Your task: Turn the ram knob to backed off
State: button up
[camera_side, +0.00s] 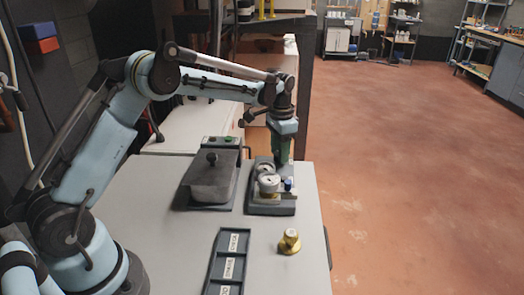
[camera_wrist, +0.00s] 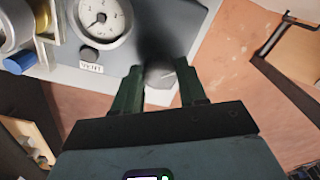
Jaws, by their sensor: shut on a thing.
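My gripper (camera_side: 279,158) is lowered at the back of the small dark unit (camera_side: 270,209) on the bench. In the wrist view my gripper (camera_wrist: 159,73) has its two green fingers on either side of a grey round knob (camera_wrist: 160,79), which I take to be the ram knob. The fingers are shut on it. Its far side lies in dark shadow, and I cannot tell its setting. In the side view the knob is hidden by my gripper.
A round dial gauge (camera_wrist: 101,20), a dark button (camera_wrist: 89,54) and a blue cap (camera_wrist: 19,62) sit beside the knob. A grey lidded box (camera_side: 211,178) stands left of the unit. A brass fitting (camera_side: 289,242) and a labelled tray (camera_side: 213,264) are in front.

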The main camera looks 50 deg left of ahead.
jog(key=n, duration=0.5)
jog(key=shift+n, duration=0.3)
jog(key=shift+d+n, duration=0.1)
jog(key=shift+n, duration=2.1)
jog(key=o, duration=1.1)
jog(key=shift+c, duration=0.2)
notch_tip(320, 180, up, 12)
jog(key=shift+r, duration=0.15)
